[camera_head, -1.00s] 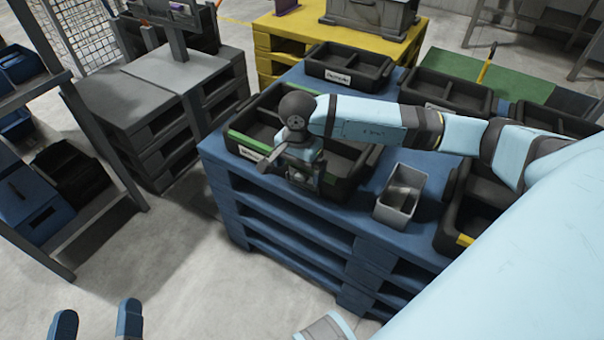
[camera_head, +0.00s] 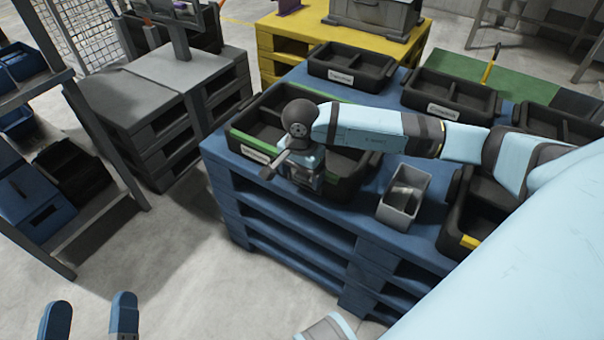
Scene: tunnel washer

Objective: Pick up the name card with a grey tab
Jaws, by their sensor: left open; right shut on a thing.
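My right gripper (camera_head: 290,172) is over the near side of a black tray with a green rim (camera_head: 240,136), on the blue pallet stack. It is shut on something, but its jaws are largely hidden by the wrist. A small grey piece shows at its left side; I cannot tell whether it is part of the gripper or of a held card. No name card with a grey tab can be made out clearly. My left gripper (camera_head: 90,318) is open and empty at the bottom left, low over the floor.
A grey open box (camera_head: 403,192) stands right of my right gripper on the blue pallets (camera_head: 300,228). Labelled black trays (camera_head: 350,62) stand behind. A grey pallet stack (camera_head: 128,95) and a shelf rack with blue bins (camera_head: 32,205) are at left. Bare floor lies between.

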